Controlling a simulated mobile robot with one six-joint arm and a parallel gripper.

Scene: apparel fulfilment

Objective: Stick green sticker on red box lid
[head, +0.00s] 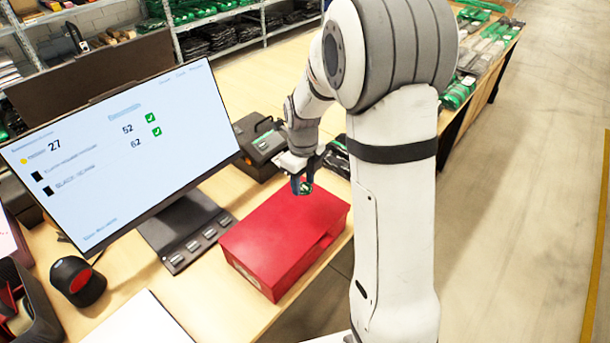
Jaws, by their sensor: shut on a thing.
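A closed red box (268,246) lies on the wooden table, its flat lid (275,232) facing up. My gripper (303,188) is over the far right part of the lid, pointing down, with dark blue fingers. It is shut on a small green sticker (307,187), which shows at the fingertips. The sticker is at or just above the lid; I cannot tell whether it touches. My arm hides part of the area right of the box.
A monitor (120,140) stands left of the box, with a dark stand base (185,228) close beside it. A black device (258,140) sits behind the box. A black and red scanner (77,281) is at the left. Packed garments (485,50) lie on a far table.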

